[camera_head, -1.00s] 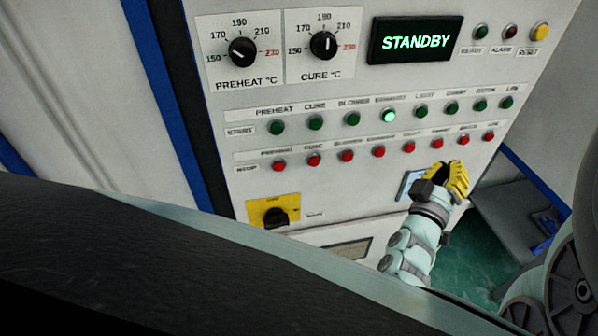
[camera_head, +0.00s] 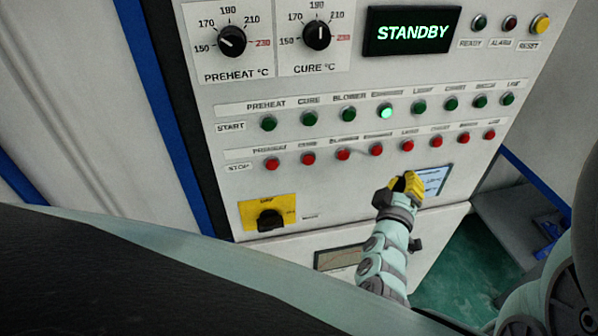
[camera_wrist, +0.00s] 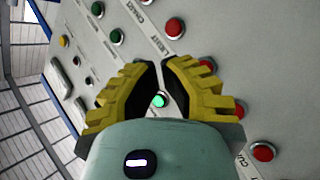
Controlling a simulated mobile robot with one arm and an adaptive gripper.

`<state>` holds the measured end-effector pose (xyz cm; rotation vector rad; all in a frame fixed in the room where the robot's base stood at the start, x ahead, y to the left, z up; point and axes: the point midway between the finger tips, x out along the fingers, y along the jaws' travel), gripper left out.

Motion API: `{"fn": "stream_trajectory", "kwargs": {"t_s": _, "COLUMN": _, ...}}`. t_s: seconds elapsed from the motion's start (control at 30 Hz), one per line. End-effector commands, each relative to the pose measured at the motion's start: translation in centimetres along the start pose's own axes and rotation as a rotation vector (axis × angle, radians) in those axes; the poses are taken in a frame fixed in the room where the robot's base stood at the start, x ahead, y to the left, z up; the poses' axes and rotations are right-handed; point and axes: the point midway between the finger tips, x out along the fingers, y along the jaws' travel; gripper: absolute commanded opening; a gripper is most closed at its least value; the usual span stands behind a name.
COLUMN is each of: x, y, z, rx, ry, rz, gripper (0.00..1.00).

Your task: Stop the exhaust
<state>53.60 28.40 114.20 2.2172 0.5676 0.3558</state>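The control panel's STOP row holds red buttons. The exhaust stop button (camera_head: 376,149) is fourth from the left, under the lit green exhaust start button (camera_head: 386,110). My gripper (camera_head: 408,180) has yellow fingers, is empty, and is in front of the panel, below and right of that red button. In the wrist view, the fingertips (camera_wrist: 161,62) nearly meet, with a narrow gap. The lit green button (camera_wrist: 159,100) shows between the fingers. The exhaust stop button (camera_wrist: 240,107) is partly hidden by the right finger. I see no contact with any button.
Other red stop buttons sit close on both sides, including the blower stop (camera_head: 343,154) and light stop (camera_head: 408,146). The display (camera_head: 412,31) reads STANDBY. A yellow-backed rotary switch (camera_head: 268,215) is at lower left, and a small light-blue screen (camera_head: 432,179) is behind my gripper.

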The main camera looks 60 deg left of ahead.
Motion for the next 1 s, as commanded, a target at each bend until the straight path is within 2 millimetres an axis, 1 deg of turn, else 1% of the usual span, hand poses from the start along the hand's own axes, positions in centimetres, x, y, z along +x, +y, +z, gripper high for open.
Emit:
{"fn": "stream_trajectory", "kwargs": {"t_s": 0.03, "x": 0.6, "y": -0.3, "z": -0.4, "rx": 0.002, "ry": 0.004, "rz": 0.001, "gripper": 0.0}}
{"fn": "stream_trajectory", "kwargs": {"t_s": 0.33, "x": 4.0, "y": -2.0, "z": -2.3, "rx": 0.002, "ry": 0.006, "rz": 0.004, "gripper": 0.0}}
{"fn": "stream_trajectory", "kwargs": {"t_s": 0.5, "x": 5.1, "y": -2.7, "z": -2.8, "rx": 0.002, "ry": 0.0, "rz": 0.0, "gripper": 0.0}}
{"fn": "stream_trajectory", "kwargs": {"t_s": 0.7, "x": 5.9, "y": -3.1, "z": -3.2, "rx": -0.001, "ry": 0.0, "rz": 0.001, "gripper": 0.0}}
{"fn": "stream_trajectory", "kwargs": {"t_s": 1.0, "x": 6.0, "y": -3.1, "z": -3.2, "rx": 0.0, "ry": 0.0, "rz": 0.002, "gripper": 0.0}}
